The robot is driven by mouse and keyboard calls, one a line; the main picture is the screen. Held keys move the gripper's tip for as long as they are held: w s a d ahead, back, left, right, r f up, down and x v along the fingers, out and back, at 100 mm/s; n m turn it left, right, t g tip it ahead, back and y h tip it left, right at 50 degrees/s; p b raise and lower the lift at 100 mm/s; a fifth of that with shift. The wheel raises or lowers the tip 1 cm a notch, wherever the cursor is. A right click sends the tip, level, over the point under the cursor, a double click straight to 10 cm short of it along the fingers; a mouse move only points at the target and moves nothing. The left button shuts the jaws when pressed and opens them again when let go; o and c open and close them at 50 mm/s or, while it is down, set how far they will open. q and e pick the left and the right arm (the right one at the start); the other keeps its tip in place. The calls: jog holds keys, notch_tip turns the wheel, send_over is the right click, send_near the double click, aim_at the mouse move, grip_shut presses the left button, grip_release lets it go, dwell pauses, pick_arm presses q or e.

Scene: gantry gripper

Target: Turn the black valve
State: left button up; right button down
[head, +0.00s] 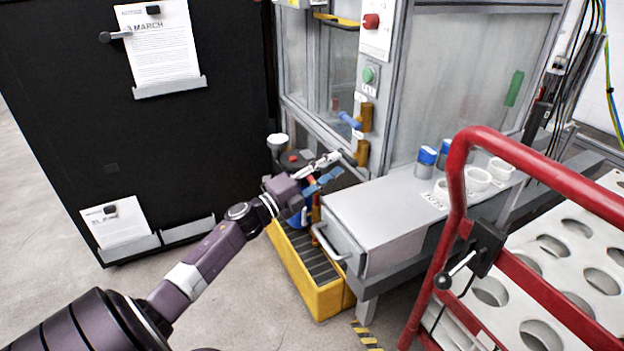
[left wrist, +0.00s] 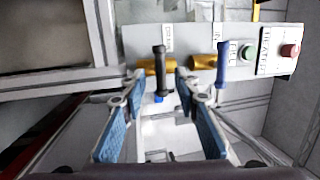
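The black valve is a black lever on a brass body. In the left wrist view its black handle (left wrist: 159,70) stands upright ahead, between the two fingertips as seen from there. In the head view the black handle (head: 348,158) shows as a small dark piece beside the lower brass body (head: 362,153). My left gripper (head: 336,165) reaches in from the left, close to this handle. In the left wrist view the gripper (left wrist: 160,84) has its blue-padded fingers apart, with nothing held. Whether a fingertip touches the handle cannot be told. My right gripper is not in view.
A blue-handled valve (head: 349,120) sits just above the black one. A green button (head: 369,75) and red knob (head: 371,21) are higher on the panel. A grey bench (head: 385,205), yellow bin (head: 315,290) and red cart rail (head: 520,150) stand around; a black cabinet (head: 60,120) is left.

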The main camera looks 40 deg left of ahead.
pick_arm(q)
jog(key=v, duration=0.8)
jog(key=shift+s, duration=0.2)
jog(key=shift+f, duration=0.1)
